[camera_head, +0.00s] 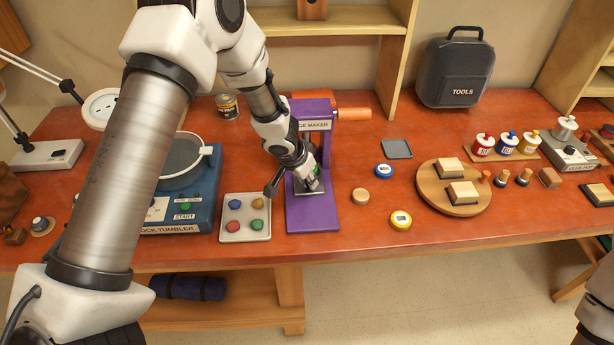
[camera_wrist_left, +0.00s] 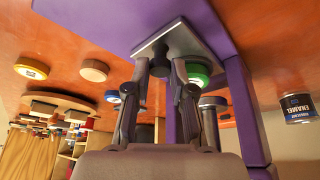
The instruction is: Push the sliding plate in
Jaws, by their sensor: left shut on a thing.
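The purple badge maker (camera_head: 313,215) stands on the orange bench with its handle side at the back. Its grey sliding plate (camera_wrist_left: 168,36) lies on the purple base and shows only partly in the head view, beside my gripper. My left gripper (camera_wrist_left: 160,62) points down at the plate, its two fingers shut on a dark knob (camera_wrist_left: 158,62) that stands on the plate. A green round piece (camera_wrist_left: 198,73) shows close behind the right-hand finger in the wrist view. My left arm hides part of the press in the head view. My right gripper is out of view.
A tray of coloured stones (camera_head: 245,228) and the rock tumbler (camera_head: 182,215) stand left of the press. A wooden disc (camera_head: 360,196), a blue-rimmed tin (camera_head: 384,171) and a yellow tin (camera_head: 400,220) lie to its right. An orange bar (camera_head: 354,113) juts right from the press.

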